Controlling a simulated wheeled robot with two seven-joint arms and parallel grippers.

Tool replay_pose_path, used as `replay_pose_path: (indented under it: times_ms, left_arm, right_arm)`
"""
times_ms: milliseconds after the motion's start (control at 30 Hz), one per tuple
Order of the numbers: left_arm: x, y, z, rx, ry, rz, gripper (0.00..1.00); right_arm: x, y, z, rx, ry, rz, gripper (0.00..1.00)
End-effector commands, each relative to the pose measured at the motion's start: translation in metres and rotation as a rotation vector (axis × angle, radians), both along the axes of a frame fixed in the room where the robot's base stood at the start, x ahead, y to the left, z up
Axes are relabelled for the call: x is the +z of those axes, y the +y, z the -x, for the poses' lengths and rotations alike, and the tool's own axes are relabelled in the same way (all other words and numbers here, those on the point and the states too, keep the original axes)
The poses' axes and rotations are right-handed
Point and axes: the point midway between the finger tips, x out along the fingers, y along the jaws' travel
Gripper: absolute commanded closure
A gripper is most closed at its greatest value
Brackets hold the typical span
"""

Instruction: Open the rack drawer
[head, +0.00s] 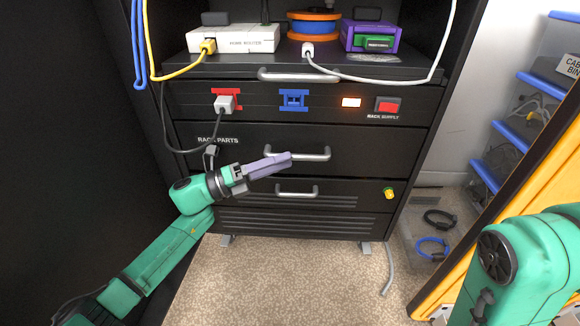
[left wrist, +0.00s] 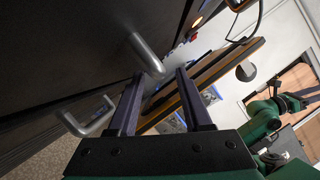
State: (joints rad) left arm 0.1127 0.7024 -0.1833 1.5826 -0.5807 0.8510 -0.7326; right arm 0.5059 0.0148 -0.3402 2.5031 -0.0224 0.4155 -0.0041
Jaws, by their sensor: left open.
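The rack drawer (head: 240,153) is a black front labelled RACK PARTS, and it looks shut, flush with the rack. Its grey bar handle (head: 318,154) runs level across the front. My left gripper (head: 287,160) is at the left part of this handle, its purple fingers covering some of it. In the left wrist view the fingers are apart, and the handle (left wrist: 145,53) ends near the fingertips (left wrist: 159,74), with nothing gripped. I cannot tell if the fingers touch it. My right gripper is outside the head view; only part of its green arm shows.
A lower drawer handle (head: 297,192) is just below. Above are a panel with a white plug (head: 224,104) and a red switch (head: 388,105), then a shelf with a router (head: 233,38). A yellow-edged bin rack (head: 520,190) stands right. The carpet (head: 290,285) in front is clear.

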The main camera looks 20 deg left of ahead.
Motion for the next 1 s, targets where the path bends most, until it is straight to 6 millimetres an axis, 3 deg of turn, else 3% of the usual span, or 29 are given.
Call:
replay_pose_path:
  times_ms: [133,400,433,533,567,1000]
  left_arm:
    - [0.003,-0.018,-0.012,-0.001,-0.001,0.001,0.50]
    - [0.006,-0.022,-0.015,0.001,0.003,0.002,0.50]
    - [0.006,-0.022,-0.015,0.001,0.003,0.002,0.54]
    - [0.006,-0.022,-0.015,0.001,0.003,0.002,0.92]
    - [0.006,-0.022,-0.015,0.001,0.003,0.002,1.00]
    - [0.005,-0.022,-0.015,0.001,0.003,0.002,1.00]
  right_arm:
    - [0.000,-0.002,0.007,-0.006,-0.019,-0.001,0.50]
    - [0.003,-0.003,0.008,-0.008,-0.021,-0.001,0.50]
    - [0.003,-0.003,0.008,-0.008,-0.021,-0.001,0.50]
    - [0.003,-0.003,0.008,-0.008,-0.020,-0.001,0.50]
    - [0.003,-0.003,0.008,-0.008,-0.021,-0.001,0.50]
    - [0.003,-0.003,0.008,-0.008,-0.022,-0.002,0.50]
